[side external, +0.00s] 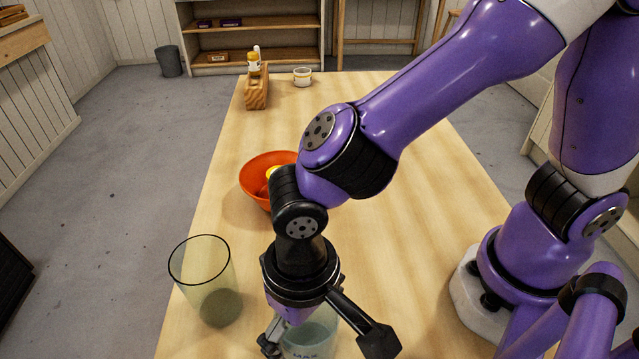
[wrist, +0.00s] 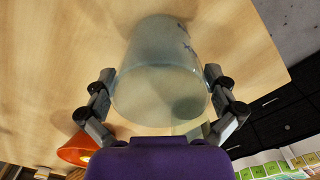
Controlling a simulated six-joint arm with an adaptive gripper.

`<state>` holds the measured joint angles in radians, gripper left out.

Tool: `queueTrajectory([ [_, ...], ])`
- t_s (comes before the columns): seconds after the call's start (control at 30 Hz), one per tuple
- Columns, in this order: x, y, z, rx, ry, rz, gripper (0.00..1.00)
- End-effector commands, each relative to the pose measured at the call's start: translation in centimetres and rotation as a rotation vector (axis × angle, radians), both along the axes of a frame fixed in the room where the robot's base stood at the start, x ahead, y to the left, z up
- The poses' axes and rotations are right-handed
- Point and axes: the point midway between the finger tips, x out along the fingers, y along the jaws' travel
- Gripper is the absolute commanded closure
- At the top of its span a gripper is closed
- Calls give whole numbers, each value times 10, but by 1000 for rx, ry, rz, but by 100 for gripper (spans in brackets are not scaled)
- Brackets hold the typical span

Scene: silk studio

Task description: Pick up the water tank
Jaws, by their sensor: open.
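The water tank (side external: 312,338) is a clear, slightly bluish container with a "MAX" mark, upright on the table at the bottom of the side view, partly hidden by my wrist. In the wrist view the tank (wrist: 160,85) fills the middle, with dark marks on its wall. My gripper (side external: 322,346) is directly over the tank and open. In the wrist view my gripper (wrist: 159,78) has one finger on each side of the tank. Whether the fingers touch its walls I cannot tell.
A tinted clear vessel (side external: 200,268) stands close left of the tank, near the table's left edge. An orange bowl (side external: 258,181) with something yellow inside lies behind. A wooden block (side external: 257,92) and a small white cup (side external: 302,77) stand at the far end. The table's right middle is clear.

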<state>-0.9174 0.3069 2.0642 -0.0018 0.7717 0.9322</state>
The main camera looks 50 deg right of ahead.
Motion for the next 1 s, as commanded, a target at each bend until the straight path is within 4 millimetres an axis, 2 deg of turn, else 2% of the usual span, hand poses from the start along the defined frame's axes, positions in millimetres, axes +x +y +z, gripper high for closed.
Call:
queueTrajectory([
  [0.2, 0, 0, -1, 0, 0, 0, 0],
  [0.27, 0, 0, -1, 0, 0, 0, 30],
  [0.3, 0, 0, -1, 0, 0, 0, 50],
  [0.33, 0, 0, -1, 0, 0, 0, 57],
  [0.73, 1, 1, 4, 3, -2, 0, 58],
  [0.87, 1, 1, 26, 6, -5, 0, 58],
  [1.0, 1, 1, 58, 7, -6, 1, 58],
])
